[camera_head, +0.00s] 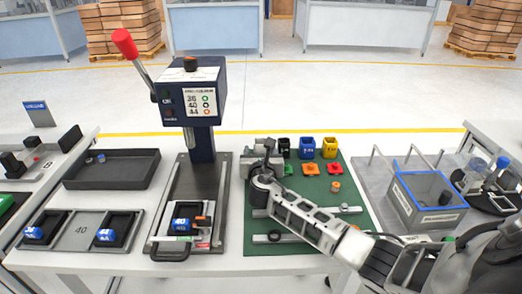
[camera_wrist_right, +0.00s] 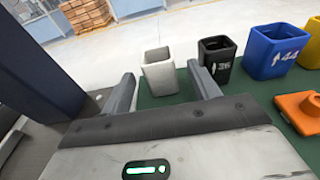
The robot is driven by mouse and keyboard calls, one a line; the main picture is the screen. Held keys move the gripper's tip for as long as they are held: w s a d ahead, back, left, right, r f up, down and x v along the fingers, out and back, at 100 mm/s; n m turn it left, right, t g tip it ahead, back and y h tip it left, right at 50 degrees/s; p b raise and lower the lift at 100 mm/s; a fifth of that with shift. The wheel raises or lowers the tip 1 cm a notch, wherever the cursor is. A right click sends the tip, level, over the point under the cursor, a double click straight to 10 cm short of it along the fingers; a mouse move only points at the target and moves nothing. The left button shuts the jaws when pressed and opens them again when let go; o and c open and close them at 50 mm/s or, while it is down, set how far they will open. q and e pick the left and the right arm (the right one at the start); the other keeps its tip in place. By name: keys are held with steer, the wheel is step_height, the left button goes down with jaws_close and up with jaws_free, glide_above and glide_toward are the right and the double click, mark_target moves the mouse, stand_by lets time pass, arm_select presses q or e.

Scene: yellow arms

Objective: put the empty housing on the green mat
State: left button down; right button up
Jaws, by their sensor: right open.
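A pale grey, open-topped housing (camera_wrist_right: 160,76) stands upright in the right wrist view. It looks empty and appears to stand at the back left of the green mat (camera_head: 318,190). My right gripper (camera_head: 264,160) is open over the mat's left side. Its two fingers lie left and right of the grey housing in the wrist view; I cannot tell whether they touch it. In the head view the gripper largely hides this housing. A black housing (camera_wrist_right: 217,60), a blue one marked 44 (camera_wrist_right: 272,52) and a yellow one (camera_head: 329,147) stand to its right. My left gripper is out of view.
A press with a red-knobbed lever (camera_head: 205,90) stands left of the mat. A dark tray (camera_head: 112,170) and a grey holder (camera_head: 80,232) lie further left. Orange and red parts (camera_head: 309,169) lie before the housings. A blue-rimmed bin (camera_head: 400,207) stands at right.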

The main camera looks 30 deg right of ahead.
mark_target(260, 141)
steer(key=shift+r, duration=0.5)
steer(key=r, duration=0.1)
steer(key=r+p, duration=0.1)
steer(key=r, duration=0.1)
steer(key=shift+s+a, duration=0.15)
steer(key=shift+s, duration=0.05)
arm_select(q)
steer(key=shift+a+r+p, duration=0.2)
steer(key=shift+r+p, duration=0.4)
steer(key=shift+p, duration=0.05)
arm_select(e)
steer(key=s+a+r, duration=0.7)
steer(key=s+r, duration=0.2)
steer(key=s, duration=0.2)
steer(key=shift+s, duration=0.3)
